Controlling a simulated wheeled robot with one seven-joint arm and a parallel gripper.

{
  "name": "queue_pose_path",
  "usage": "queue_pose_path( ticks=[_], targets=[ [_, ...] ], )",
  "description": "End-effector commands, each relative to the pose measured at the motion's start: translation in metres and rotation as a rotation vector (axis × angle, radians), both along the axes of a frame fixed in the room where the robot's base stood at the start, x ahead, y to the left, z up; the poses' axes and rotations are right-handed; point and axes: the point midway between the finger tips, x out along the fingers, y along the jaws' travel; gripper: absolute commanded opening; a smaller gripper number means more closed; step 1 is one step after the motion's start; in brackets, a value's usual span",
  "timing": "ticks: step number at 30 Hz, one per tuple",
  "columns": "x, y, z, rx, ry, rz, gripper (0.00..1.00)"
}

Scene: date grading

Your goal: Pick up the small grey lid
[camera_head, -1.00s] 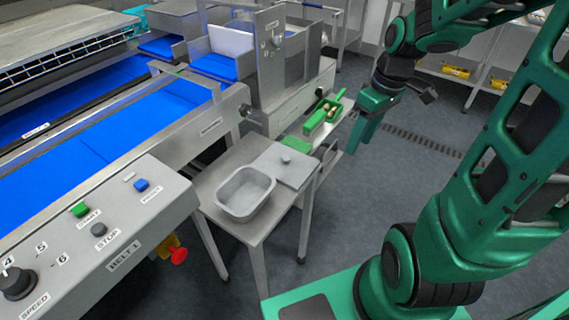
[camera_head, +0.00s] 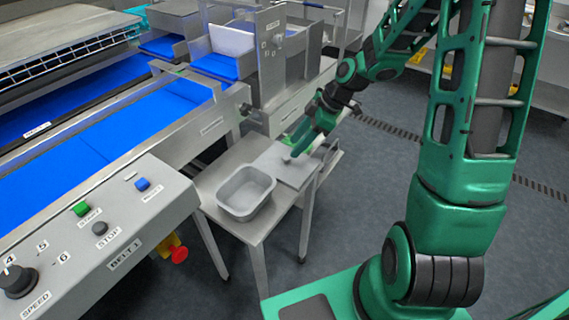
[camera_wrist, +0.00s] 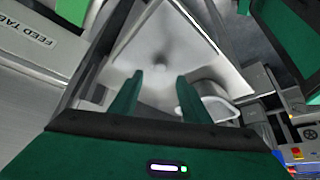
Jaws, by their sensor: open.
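The small grey lid (camera_head: 283,172) is a flat square plate with a round knob. It lies on the steel side table, behind and to the right of a grey tub (camera_head: 260,203). My gripper (camera_head: 293,150) is over the lid, tilted downward, with its fingers close to the knob. In the wrist view the lid (camera_wrist: 180,38) lies beyond the fingers, and its knob shows between and just past the tips of my open, empty gripper (camera_wrist: 157,75). Whether the fingers touch the knob cannot be told.
The side table (camera_head: 215,178) stands against the belt machine. A control panel (camera_head: 100,240) with buttons is at front left. Open floor lies to the right of the table.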

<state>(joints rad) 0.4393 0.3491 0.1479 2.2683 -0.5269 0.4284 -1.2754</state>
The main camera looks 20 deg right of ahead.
Motion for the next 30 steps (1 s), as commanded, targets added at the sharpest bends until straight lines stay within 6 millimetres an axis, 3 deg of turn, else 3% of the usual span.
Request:
queue_pose_path(
  ticks=[5,15,24,30],
  targets=[
    [0.001,0.005,-0.010,0.000,0.002,0.000,0.43],
    [0.008,0.022,-0.047,0.000,0.002,0.000,0.43],
    [0.009,0.023,-0.050,-0.002,0.001,-0.001,0.43],
    [0.009,0.023,-0.050,-0.002,0.000,-0.001,0.00]
  ],
)
